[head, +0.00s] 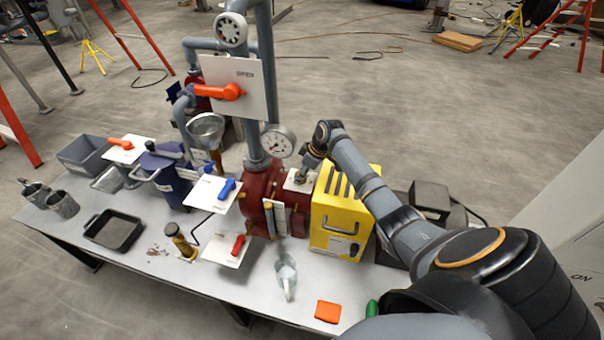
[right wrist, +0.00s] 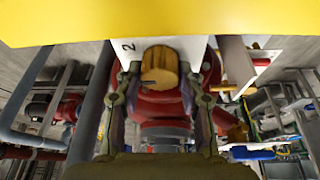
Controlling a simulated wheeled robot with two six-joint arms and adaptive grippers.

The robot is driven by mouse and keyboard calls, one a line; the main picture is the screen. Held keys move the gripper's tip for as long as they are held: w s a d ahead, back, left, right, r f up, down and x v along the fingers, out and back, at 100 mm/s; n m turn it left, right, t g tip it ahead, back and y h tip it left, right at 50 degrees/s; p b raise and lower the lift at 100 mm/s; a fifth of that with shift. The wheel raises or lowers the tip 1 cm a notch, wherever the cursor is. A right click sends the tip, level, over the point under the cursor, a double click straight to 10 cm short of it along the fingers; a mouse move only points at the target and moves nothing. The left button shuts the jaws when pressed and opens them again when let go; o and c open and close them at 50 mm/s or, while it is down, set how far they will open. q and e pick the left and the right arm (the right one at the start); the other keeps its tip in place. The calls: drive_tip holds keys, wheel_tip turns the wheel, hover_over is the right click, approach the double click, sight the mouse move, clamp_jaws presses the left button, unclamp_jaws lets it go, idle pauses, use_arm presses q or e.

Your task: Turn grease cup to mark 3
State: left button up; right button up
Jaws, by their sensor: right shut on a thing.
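In the right wrist view the brass grease cup (right wrist: 160,66) sits against a white plate (right wrist: 141,46) that carries a number 2, left of the cup's top. A dark line shows on the cup's face. Other numbers are hidden or out of view. My right gripper (right wrist: 160,78) has a finger on each side of the cup and is shut on it. In the head view my right gripper (head: 303,173) is at the white plate (head: 297,184) on the red pump housing (head: 262,187), and the cup is hidden there. My left gripper is not in view.
A yellow box (head: 339,212) stands close beside my right gripper; its yellow surface also fills the right wrist view's top. A gauge (head: 278,141) and grey pipes rise to the left.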

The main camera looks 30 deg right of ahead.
drive_tip(key=shift+c, duration=0.9)
drive_tip(key=shift+r+m+p, duration=0.15)
drive_tip(key=shift+m+p, duration=0.25)
drive_tip(key=shift+p, duration=0.4)
drive_tip(key=m+h+p, duration=0.1)
drive_tip(key=m+p, duration=0.1)
drive_tip(key=p, duration=0.1)
drive_tip(key=shift+a+r+m, duration=0.1)
drive_tip(key=shift+a+m, duration=0.05)
drive_tip(key=shift+m, duration=0.15)
drive_tip(key=shift+f+m+t+h+p, duration=0.25)
drive_tip(key=shift+m+h+p, duration=0.35)
drive_tip(key=shift+m+p, duration=0.8)
drive_tip(key=o, duration=1.2)
drive_tip(key=shift+c, duration=0.2)
drive_tip(key=shift+r, duration=0.1)
